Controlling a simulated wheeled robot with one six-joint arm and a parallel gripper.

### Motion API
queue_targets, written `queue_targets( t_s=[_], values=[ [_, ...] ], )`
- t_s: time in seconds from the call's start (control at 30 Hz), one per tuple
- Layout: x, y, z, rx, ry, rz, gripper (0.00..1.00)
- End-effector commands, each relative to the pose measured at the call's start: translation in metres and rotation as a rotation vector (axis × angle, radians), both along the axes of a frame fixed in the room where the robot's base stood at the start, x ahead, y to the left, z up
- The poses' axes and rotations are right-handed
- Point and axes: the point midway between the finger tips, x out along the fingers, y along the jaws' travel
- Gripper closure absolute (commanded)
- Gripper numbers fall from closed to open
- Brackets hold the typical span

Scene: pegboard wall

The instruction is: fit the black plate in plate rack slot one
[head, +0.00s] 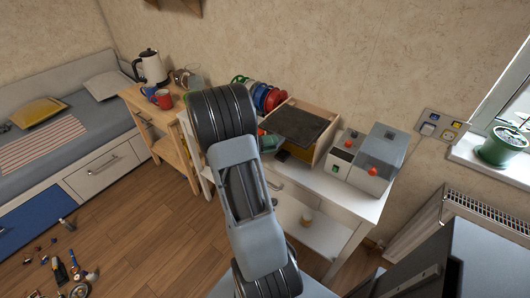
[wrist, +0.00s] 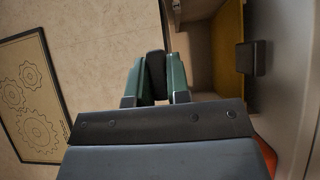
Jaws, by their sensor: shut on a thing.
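In the wrist view my gripper (wrist: 157,95) has its two green fingers closed on a narrow, dark, round-topped thing, the black plate (wrist: 156,72), seen nearly edge-on. In the head view my arm covers most of the gripper and I cannot make out the held plate. Several round plates, green, blue and red (head: 273,98), stand on edge in a row at the back of the white table, just beyond my arm. The rack under them is largely hidden, and I cannot tell which slot is slot one.
A wooden box (head: 326,142) with a dark flat panel (head: 297,124) on top stands right of the row. A grey machine (head: 376,160) with a red knob is further right. A kettle (head: 151,67) and mugs are at left. In the wrist view a gear picture (wrist: 33,95) is at left.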

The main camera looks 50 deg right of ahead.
Motion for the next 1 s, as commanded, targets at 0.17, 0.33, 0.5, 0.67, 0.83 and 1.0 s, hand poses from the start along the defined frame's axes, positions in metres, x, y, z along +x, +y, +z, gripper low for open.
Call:
queue_targets(
  t_s=[0.17, 0.33, 0.5, 0.67, 0.83, 1.0],
  values=[
    [-0.001, -0.019, -0.003, -0.003, -0.002, -0.003, 1.00],
    [-0.001, -0.037, -0.003, -0.003, -0.002, -0.002, 1.00],
    [-0.001, -0.051, -0.003, -0.003, -0.002, -0.003, 1.00],
    [-0.001, -0.062, -0.002, -0.003, -0.001, 0.000, 1.00],
    [0.000, -0.061, -0.007, -0.001, 0.002, 0.001, 1.00],
    [-0.001, -0.061, -0.011, -0.001, 0.001, 0.000, 1.00]
  ],
)
